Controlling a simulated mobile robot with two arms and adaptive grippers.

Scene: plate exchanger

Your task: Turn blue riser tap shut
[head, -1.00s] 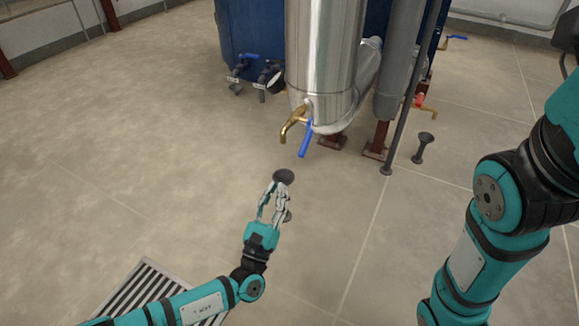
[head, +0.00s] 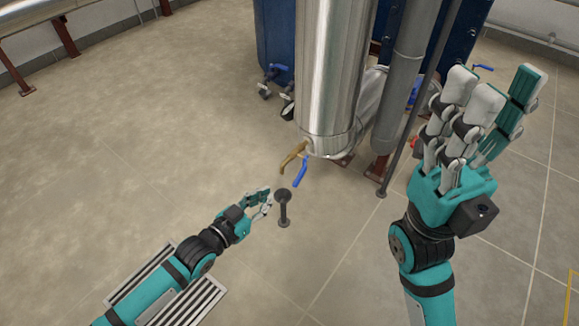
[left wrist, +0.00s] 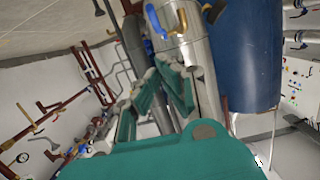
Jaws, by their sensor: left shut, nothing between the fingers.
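The blue riser tap is a brass spout (head: 292,157) with a blue lever handle (head: 301,173) at the foot of a shiny steel riser (head: 332,75). The handle hangs down, slanting to the lower left. My left gripper (head: 266,201) is shut and empty, below and left of the handle and apart from it. In the left wrist view the blue handle (left wrist: 157,24) and brass spout (left wrist: 181,18) show at the top, beyond my left fingers (left wrist: 165,88). My right gripper (head: 490,105) is raised at the right with its fingers spread open and empty.
A dark floor stub (head: 283,208) stands right beside my left fingers. A grey pipe (head: 405,80) and a thin dark post (head: 400,150) stand right of the riser. Blue tanks (head: 268,45) are behind. A floor grate (head: 190,285) lies at lower left.

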